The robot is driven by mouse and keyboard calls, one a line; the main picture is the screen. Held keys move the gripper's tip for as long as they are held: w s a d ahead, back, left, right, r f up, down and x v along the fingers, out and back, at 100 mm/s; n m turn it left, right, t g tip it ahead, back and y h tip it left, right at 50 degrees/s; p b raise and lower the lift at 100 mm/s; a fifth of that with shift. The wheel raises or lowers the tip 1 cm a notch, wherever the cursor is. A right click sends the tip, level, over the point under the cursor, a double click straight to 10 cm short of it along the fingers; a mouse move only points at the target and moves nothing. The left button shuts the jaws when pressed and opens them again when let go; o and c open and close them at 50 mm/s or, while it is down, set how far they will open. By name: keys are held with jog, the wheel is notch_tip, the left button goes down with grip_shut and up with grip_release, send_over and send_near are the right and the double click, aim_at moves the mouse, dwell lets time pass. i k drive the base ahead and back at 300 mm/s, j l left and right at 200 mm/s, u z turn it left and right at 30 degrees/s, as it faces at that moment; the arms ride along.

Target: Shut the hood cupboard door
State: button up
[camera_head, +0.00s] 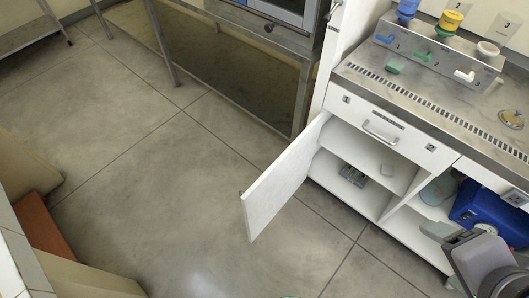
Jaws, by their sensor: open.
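The white hood cupboard door (285,178) stands wide open. It swings out from the left side of the white hood cupboard (362,203) over the floor. The cupboard's inside is exposed, with a shelf and a small grey rack-like object (353,176) on it. My gripper (445,258) is at the lower right, in front of the cupboard's right part. It is open, with its fingers apart and nothing seen between them. It is well to the right of the door and not touching it. My arm is partly cut off by the picture's edge.
A closed drawer (382,127) with a handle is above the cupboard opening. A blue object (488,210) sits in the right compartment. Colored fixtures stand on the worktop (440,100). A metal stand (304,85) is left of the cupboard. The floor (170,190) left of the door is clear.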

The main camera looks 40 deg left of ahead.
aim_at(263, 198)
jog(key=j+z, duration=0.1)
jog(key=j, duration=0.5)
jog(key=k+j, duration=0.1)
jog(key=j, duration=0.5)
jog(key=j+z, duration=0.15)
jog(key=j, duration=0.45)
jog(key=k+j+z, duration=0.1)
jog(key=j, duration=0.5)
jog(key=k+j, duration=0.15)
jog(key=j, duration=0.45)
jog(key=z, duration=0.05)
